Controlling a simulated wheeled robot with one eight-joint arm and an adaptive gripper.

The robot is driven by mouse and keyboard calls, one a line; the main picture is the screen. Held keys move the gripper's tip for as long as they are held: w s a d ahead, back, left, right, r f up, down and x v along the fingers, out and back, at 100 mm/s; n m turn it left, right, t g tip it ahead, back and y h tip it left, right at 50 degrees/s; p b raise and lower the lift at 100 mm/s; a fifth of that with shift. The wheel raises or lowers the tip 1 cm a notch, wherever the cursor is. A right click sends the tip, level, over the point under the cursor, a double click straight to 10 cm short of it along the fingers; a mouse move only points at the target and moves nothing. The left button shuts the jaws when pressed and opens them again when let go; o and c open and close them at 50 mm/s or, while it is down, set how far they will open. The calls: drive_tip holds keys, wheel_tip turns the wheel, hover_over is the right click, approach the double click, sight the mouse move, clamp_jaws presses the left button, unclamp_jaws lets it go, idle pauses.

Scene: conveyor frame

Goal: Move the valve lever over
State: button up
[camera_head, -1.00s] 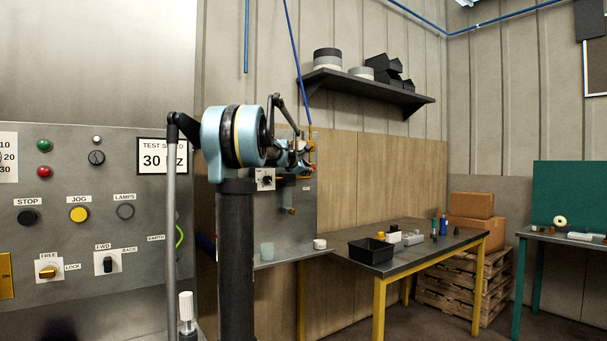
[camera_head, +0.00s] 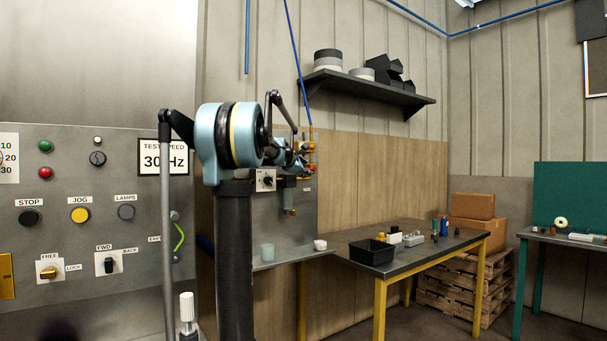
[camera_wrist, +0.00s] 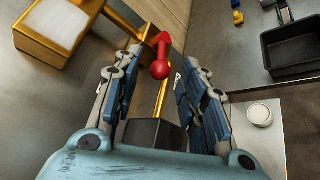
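The valve lever (camera_wrist: 160,62) is red with a rounded end and shows in the wrist view on a brass-coloured pipe (camera_wrist: 163,95). My gripper (camera_wrist: 164,72) is open, with one blue-padded finger on each side of the lever's end. I see gaps beside the lever, so no grip on it shows; the depth between them is hard to tell. In the head view my gripper (camera_head: 295,160) is at the brass pipework (camera_head: 311,150) by the metal panel, and my arm hides much of the valve.
A brass-framed box with a white face (camera_wrist: 62,25) is close on the left in the wrist view. Below the panel are a pale green cup (camera_head: 267,251) and a small white round pot (camera_head: 320,244). A black bin (camera_head: 372,251) stands on the table at right.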

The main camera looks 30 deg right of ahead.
drive_tip(key=v, duration=0.9)
drive_tip(key=shift+a+f, duration=0.1)
idle(0.3)
